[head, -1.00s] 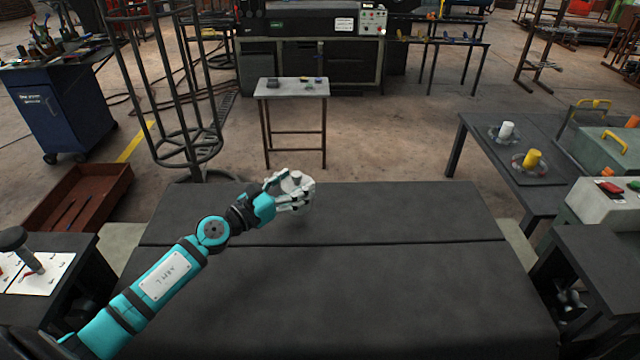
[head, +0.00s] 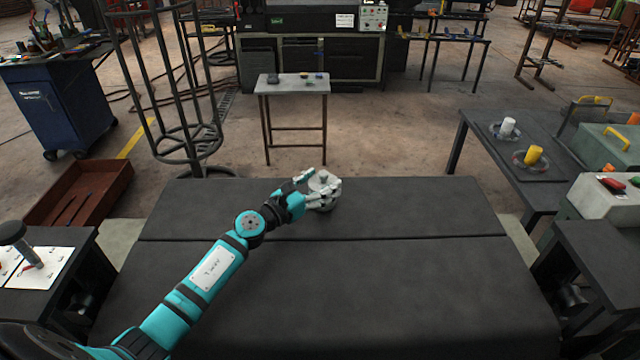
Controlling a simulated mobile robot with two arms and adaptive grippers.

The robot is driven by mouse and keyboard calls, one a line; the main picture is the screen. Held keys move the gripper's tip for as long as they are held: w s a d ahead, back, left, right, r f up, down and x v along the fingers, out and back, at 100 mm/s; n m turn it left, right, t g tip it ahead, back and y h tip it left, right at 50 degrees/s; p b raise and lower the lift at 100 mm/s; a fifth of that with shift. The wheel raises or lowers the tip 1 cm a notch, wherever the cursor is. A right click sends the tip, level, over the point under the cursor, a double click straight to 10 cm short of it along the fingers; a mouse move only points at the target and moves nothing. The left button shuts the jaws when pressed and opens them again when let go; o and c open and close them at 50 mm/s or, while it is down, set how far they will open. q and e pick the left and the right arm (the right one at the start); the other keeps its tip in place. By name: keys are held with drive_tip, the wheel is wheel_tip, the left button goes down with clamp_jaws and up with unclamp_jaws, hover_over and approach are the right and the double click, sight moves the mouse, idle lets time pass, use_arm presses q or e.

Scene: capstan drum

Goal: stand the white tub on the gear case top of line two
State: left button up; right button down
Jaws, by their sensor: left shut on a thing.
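My left gripper (head: 318,190) is shut on a small pale, round thing (head: 323,182), which looks like the white tub with a knob on top. It is held upright over the far part of the dark bench top; the fingers hide part of it. I cannot tell whether its base touches the bench. On the dark side table at right stand a white drum (head: 508,127) and a yellow drum (head: 534,155), each ringed at its foot. A grey-green case (head: 604,150) stands beside them; I see no readable line mark. My right gripper is not in view.
The dark bench (head: 320,280) is otherwise clear. A control box (head: 608,196) with red and green buttons stands at right. A small table (head: 291,86) with little items stands beyond the bench. A wire cage stand (head: 187,150) and red-brown bin (head: 85,195) are at left.

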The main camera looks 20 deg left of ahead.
use_arm(q)
drive_tip(key=shift+f, duration=0.1)
drive_tip(key=o, duration=1.5)
drive_tip(key=shift+c, duration=0.2)
drive_tip(key=b+v, duration=0.2)
drive_tip(key=v, duration=0.9)
drive_tip(key=shift+s, duration=0.1)
drive_tip(key=shift+s+a, duration=0.2)
drive_tip(key=shift+s, duration=0.2)
